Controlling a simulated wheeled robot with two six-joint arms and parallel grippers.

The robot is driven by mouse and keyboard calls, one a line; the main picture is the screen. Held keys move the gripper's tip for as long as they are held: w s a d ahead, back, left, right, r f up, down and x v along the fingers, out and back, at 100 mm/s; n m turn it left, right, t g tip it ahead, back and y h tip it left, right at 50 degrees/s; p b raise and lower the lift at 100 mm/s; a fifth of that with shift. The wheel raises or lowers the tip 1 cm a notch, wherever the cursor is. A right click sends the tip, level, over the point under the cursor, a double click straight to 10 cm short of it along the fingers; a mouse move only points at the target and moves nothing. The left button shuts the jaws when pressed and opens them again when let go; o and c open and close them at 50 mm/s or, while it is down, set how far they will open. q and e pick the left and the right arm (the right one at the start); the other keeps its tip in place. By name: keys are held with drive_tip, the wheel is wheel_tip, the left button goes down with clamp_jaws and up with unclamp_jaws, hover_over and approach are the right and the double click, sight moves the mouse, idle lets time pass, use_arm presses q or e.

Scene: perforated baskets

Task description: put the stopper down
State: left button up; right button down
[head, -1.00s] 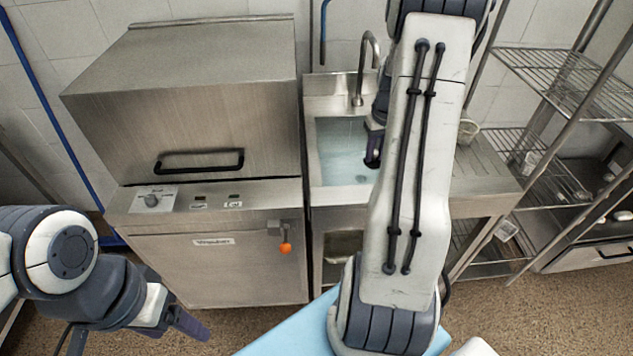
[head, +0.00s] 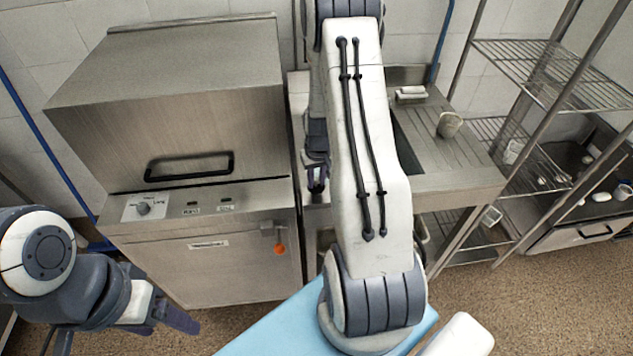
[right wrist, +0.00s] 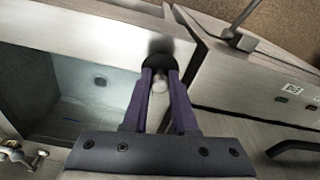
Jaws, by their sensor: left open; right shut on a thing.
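The black round stopper (right wrist: 168,52) is between the purple fingertips of my right gripper (right wrist: 162,72) in the right wrist view. It is over the steel rim between the sink and the box-shaped machine; I cannot tell whether it touches the rim. In the head view my right gripper (head: 317,180) is at the sink's left edge, partly behind my arm. My left gripper (head: 180,318) is open and empty at the lower left, in front of the machine. The sink basin (right wrist: 75,105) holds water, with a drain (right wrist: 99,80) in its floor.
The hooded steel machine (head: 170,130) stands left of the sink. A grooved drainboard (head: 455,150) to the right holds a cup (head: 449,125) and a small white item (head: 411,93). Wire shelves (head: 540,75) stand further right. A tap (right wrist: 18,154) is beside the basin.

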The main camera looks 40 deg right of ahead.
sight(317, 189)
wheel_tip(317, 189, down, 2)
drive_tip(key=shift+f, duration=0.1)
drive_tip(key=shift+f, duration=0.1)
drive_tip(key=c, duration=0.7)
unclamp_jaws()
